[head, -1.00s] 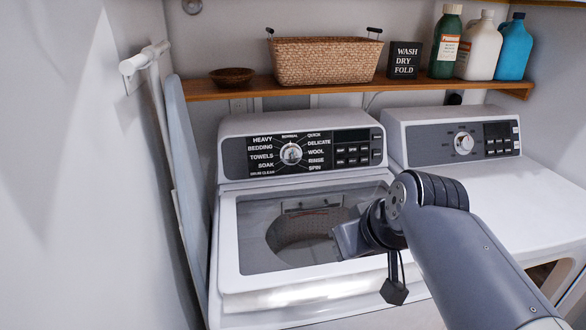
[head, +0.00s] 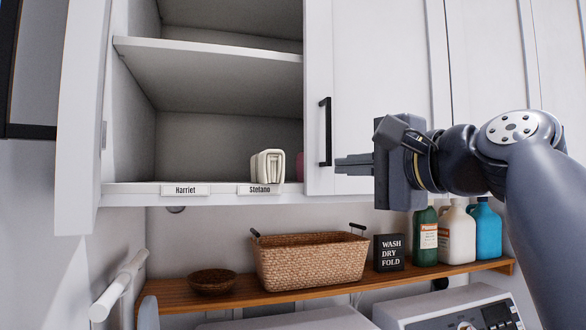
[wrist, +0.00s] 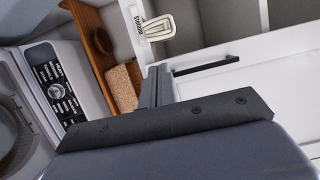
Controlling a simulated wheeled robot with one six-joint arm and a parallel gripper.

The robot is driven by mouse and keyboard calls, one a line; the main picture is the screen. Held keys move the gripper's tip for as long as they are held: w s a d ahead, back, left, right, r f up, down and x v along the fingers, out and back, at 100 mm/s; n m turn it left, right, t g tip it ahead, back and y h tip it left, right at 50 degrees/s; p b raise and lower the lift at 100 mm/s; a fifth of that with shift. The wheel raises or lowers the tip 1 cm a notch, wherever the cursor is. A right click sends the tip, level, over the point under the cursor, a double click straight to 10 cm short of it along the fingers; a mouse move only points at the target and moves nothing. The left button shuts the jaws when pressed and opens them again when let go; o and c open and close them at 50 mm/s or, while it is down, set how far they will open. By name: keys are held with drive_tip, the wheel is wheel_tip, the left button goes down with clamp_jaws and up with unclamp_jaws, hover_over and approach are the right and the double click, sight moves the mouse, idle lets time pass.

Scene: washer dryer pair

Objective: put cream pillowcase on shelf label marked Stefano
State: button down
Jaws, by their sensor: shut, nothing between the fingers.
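A folded cream cloth (head: 268,166), which looks like the pillowcase, stands on the bottom shelf (head: 222,188) of the open cabinet. It is just above the label marked Stefano (head: 260,189). The cloth also shows in the wrist view (wrist: 160,28), beside the label (wrist: 137,19). My gripper (head: 354,164) is shut and empty. It is in front of the closed cabinet door, to the right of the cloth and apart from it. In the wrist view the shut fingers (wrist: 155,86) hold nothing.
A label marked Harriet (head: 186,190) is left of Stefano. A pinkish item (head: 300,166) is partly hidden beside the cloth. The closed door has a black handle (head: 325,132). Below, a wooden shelf holds a basket (head: 311,260), a bowl (head: 213,281) and bottles (head: 456,232).

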sight(273, 170)
drive_tip(key=p+x, duration=0.4)
drive_tip(key=x, duration=0.9)
drive_tip(key=shift+w+a+f, duration=0.1)
drive_tip(key=p+x, duration=0.3)
drive_tip(key=x, duration=0.4)
drive_tip(key=shift+f, duration=0.1)
